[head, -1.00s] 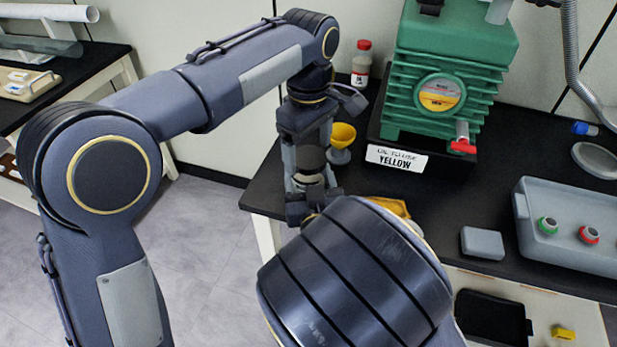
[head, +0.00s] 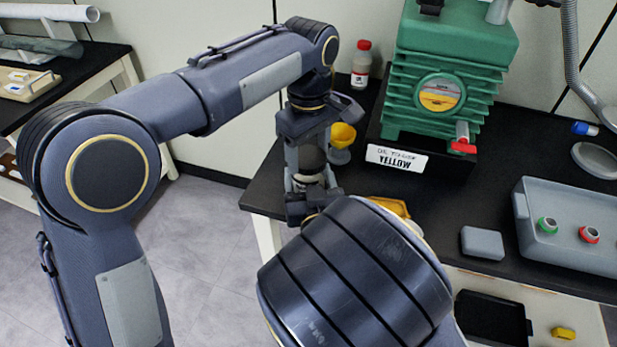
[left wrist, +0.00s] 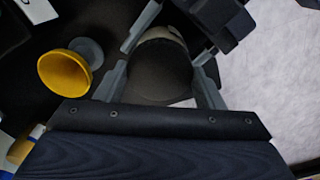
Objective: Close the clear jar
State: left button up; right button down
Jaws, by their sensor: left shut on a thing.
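My left gripper (head: 308,165) points down at the table's left end and is shut on a dark round lid (head: 312,157). In the left wrist view the lid (left wrist: 158,72) fills the space between the fingers. The clear jar (head: 304,180) shows as a pale glassy strip just below the lid, mostly hidden by the grippers. I cannot tell whether the lid is seated on it. My right gripper (head: 313,203) is at the jar's lower part, largely hidden behind my own right arm. Its jaw opening cannot be made out.
A yellow funnel cup (head: 342,135) stands close behind my left gripper. A green pump (head: 450,85) and a red-capped bottle (head: 361,62) stand behind. A grey box (head: 482,242) and a grey tray (head: 565,240) are on the right. A yellow object (head: 392,206) lies near my right arm.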

pick_arm(q)
jog(key=m, duration=1.7)
jog(key=shift+m, duration=0.3)
jog(key=m, duration=0.6)
jog(key=shift+m, duration=0.3)
jog(key=o, duration=1.2)
jog(key=shift+c, duration=0.2)
jog(key=shift+f, duration=0.1)
notch_tip(320, 180, up, 12)
